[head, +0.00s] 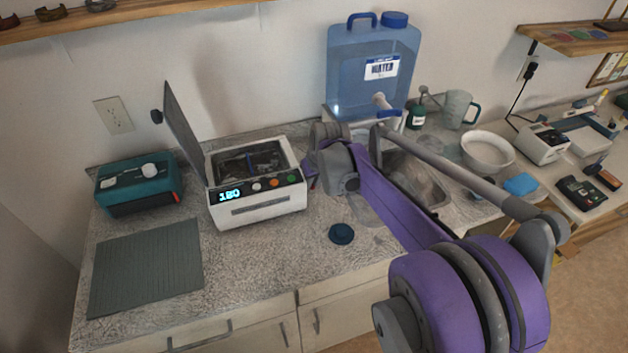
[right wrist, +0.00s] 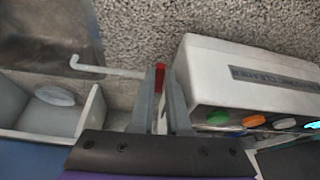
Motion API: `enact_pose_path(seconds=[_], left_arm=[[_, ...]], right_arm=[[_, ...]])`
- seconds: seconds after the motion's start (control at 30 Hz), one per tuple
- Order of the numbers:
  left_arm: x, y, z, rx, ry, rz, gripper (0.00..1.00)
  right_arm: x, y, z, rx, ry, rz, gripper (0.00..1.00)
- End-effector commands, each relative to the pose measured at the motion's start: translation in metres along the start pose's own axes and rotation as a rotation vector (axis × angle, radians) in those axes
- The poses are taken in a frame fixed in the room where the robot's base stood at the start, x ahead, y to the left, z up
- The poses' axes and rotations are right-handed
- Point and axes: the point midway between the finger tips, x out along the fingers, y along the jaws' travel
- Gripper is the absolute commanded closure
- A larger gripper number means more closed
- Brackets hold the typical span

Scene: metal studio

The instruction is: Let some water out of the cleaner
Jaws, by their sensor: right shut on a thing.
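The cleaner (head: 255,205) is a white box on the speckled counter, with a lit display reading 180 and several coloured buttons. Its lid (head: 185,135) stands tilted open on the left, and dark contents show inside the basin. The cleaner (right wrist: 235,75) also fills the right of the right wrist view. My right gripper (right wrist: 165,85) is beside the cleaner's side, its fingers shut on a small red handle (right wrist: 160,73). A thin pale pipe (right wrist: 110,72) with a bent end runs left from there. In the head view my right arm partly hides this spot. My left gripper is not in view.
A dark round cap (head: 341,234) lies in front. A teal device (head: 138,187) and a green mat (head: 147,268) stand left. A white bowl (head: 487,150) is beyond the sink.

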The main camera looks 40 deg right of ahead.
Motion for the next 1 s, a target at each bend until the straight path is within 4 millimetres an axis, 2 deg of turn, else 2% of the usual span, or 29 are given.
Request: enact_pose_path(seconds=[0.17,0.2,0.23,0.73,1.0], left_arm=[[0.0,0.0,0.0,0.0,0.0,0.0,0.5],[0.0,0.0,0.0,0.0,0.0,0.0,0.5],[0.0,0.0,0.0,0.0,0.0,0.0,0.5],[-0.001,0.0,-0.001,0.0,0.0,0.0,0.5],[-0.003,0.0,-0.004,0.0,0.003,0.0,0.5]], right_arm=[[0.0,0.0,0.0,-0.001,0.001,0.0,1.0],[0.0,0.0,0.0,-0.001,0.001,0.0,0.79],[0.0,0.0,0.0,-0.001,0.001,0.0,0.73],[0.0,0.001,0.0,-0.02,-0.001,-0.009,0.72],[0.0,0.012,-0.002,-0.194,0.001,-0.081,0.72]])
